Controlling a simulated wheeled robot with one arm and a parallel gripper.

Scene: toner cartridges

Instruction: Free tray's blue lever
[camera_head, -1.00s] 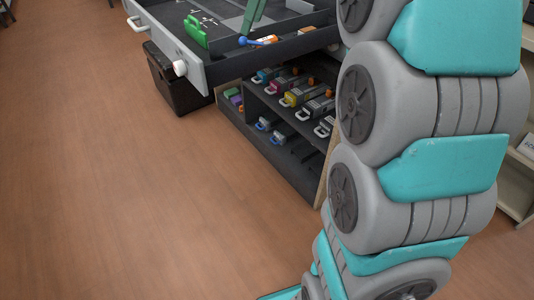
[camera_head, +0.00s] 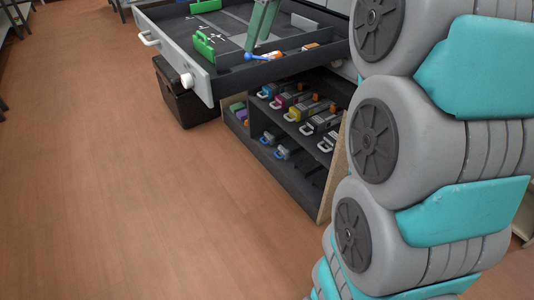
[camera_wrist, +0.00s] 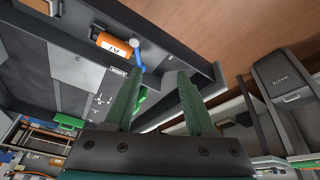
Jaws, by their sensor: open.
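The tray (camera_head: 190,53) is a grey pulled-out drawer with a dark inside, in the upper part of the head view. The blue lever (camera_head: 250,56) is a small rod with a white end, lying near an orange part (camera_head: 269,55) along the tray's near side. In the wrist view the blue lever (camera_wrist: 138,58) sits by the white cap of the orange cylinder (camera_wrist: 116,44). My gripper (camera_wrist: 158,85) is open, its two green fingers apart and apparently empty. In the head view, green finger parts reach into the tray.
A green handle (camera_head: 204,47) stands in the tray. A shelf (camera_head: 282,152) with several coloured toner cartridges is below. A black bin (camera_head: 185,92) stands under the tray, and a waste box (camera_wrist: 287,84) shows in the wrist view. The wood floor (camera_head: 130,200) is clear at left.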

